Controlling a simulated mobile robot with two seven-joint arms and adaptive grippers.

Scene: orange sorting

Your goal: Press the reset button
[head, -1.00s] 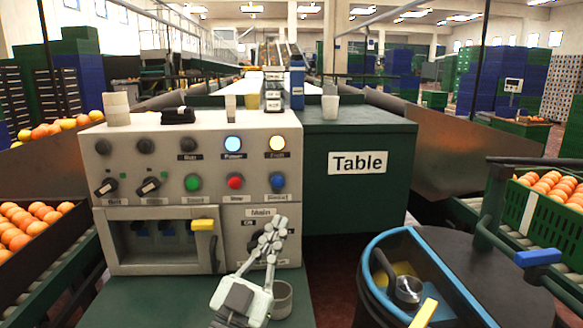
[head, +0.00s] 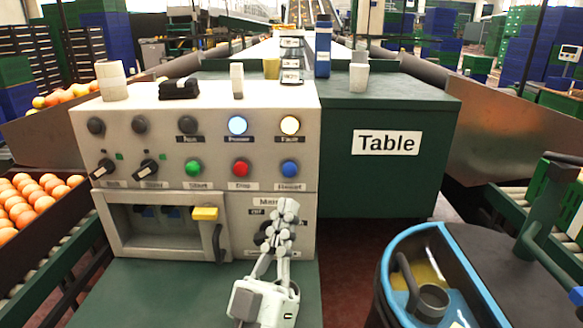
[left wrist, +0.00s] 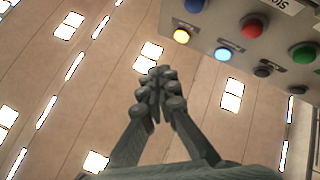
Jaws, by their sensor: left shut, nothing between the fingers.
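The blue reset button (head: 289,169) is on the front of the grey control panel (head: 110,190), at the right end of the lower button row. A label under it reads Reset. The red Stop button (head: 240,168) and green Start button (head: 193,168) are to its left. My left gripper (head: 287,207) is shut and empty, in front of the panel and just below the reset button, pointing up. In the left wrist view the shut fingers (left wrist: 157,75) point at the ceiling, and the blue button (left wrist: 194,5) is at the top edge. My right gripper is not in view.
The blue Power lamp (head: 238,125) and yellow Fault lamp (head: 290,125) are lit above. A yellow-handled lever (head: 205,214) is left of my gripper. A green block marked Table (head: 400,170) stands right of the panel. A blue-rimmed bin (head: 395,245) is at lower right.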

